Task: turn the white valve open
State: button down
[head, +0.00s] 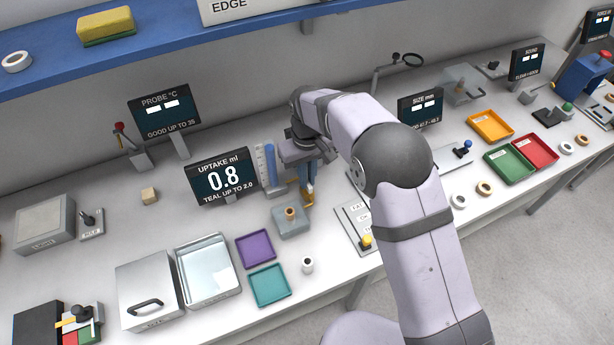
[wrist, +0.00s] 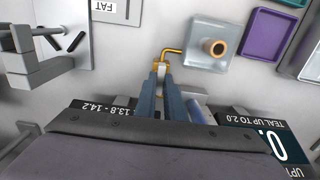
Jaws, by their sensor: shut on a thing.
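My gripper (wrist: 161,78) is shut, its two blue fingers close together on the small pale handle of the white valve (wrist: 161,68). The fingers hide most of the handle, so how far it is turned cannot be told. A bent brass spout (wrist: 172,51) comes out just beyond the fingertips and ends near a grey block with a brown ring-shaped piece (wrist: 215,47) on it. In the head view my gripper (head: 306,182) points down behind that grey block (head: 291,222), with the brass spout (head: 309,198) at its tips.
A purple tray (head: 255,249), a teal tray (head: 270,285) and a small white ring-like piece (head: 308,265) lie in front. A blue-and-white upright piece (head: 267,168) stands close left of my gripper.

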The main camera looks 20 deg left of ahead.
jog(key=shift+r, duration=0.1)
jog(key=c, duration=1.8)
grip_release()
jog(key=shift+c, duration=0.2)
jog(key=shift+r+b, duration=1.2)
jog(key=shift+r, duration=2.4)
